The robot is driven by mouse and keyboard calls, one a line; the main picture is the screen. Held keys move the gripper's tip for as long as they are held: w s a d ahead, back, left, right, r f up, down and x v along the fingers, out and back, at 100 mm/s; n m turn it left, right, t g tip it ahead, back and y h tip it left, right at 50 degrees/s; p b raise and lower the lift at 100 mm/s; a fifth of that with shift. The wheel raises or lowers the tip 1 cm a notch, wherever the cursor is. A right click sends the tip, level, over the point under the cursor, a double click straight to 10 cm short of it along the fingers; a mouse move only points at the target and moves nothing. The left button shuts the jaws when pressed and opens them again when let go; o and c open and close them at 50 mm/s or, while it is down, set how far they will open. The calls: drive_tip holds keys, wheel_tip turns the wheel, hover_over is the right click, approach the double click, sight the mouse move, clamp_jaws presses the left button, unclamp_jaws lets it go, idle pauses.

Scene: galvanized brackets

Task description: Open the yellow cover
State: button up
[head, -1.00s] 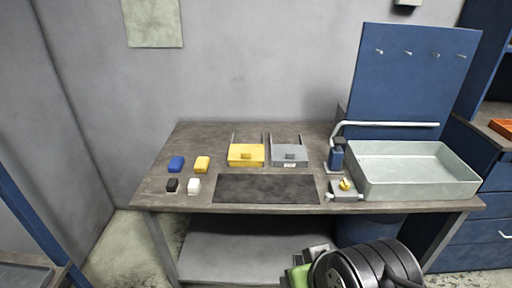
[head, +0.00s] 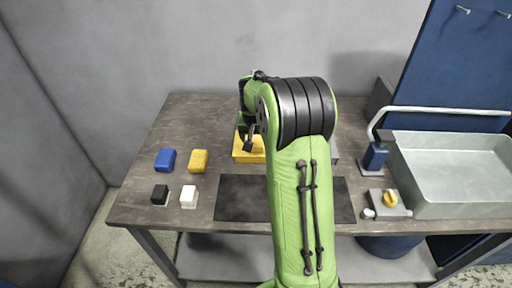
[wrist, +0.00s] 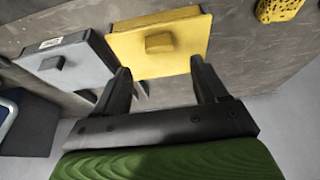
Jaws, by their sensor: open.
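The yellow cover (wrist: 185,35) is a flat box-like lid with a small raised handle (wrist: 159,43) on it. It looks closed. In the head view my gripper is largely hidden by my arm.
A grey cover (wrist: 75,65) with its own handle sits beside the yellow one. A yellow sponge (head: 198,161), blue block (head: 165,160), black block (head: 160,195) and white block (head: 188,196) lie left.

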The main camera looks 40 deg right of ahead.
sight(257, 147)
drive_tip(key=b+x, duration=0.1)
drive_tip(key=x, duration=0.6)
drive_tip(key=shift+f, duration=0.25)
